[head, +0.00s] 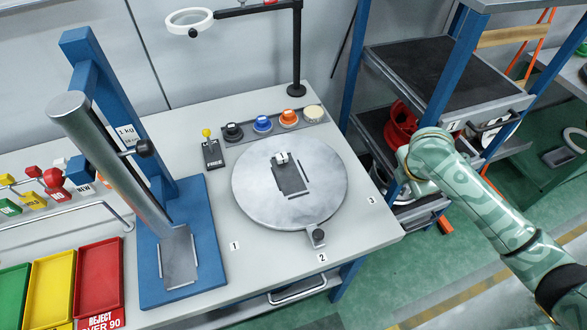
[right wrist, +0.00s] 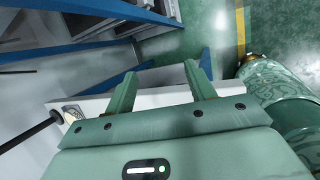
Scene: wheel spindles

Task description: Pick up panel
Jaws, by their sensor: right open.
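A dark grey rectangular plate (head: 291,179) lies on the round grey turntable (head: 250,208) in the head view, with a small white block (head: 281,158) at its far end. Another flat grey plate (head: 179,262) lies on the blue base of the press-like stand. I cannot tell which of these, if either, is the panel. My right gripper (right wrist: 162,88) is open in the right wrist view. A pale surface and a blue bar show behind its fingers, and nothing is visibly held. In the head view its fingers are hidden behind my right arm. My left gripper is not in view.
The blue stand (head: 212,240) is left of the turntable. Several coloured knobs (head: 263,123) line the table's back. Red, yellow and green trays (head: 99,283) are at the left. A blue-framed shelf (head: 430,70) with red wheels is behind my right arm.

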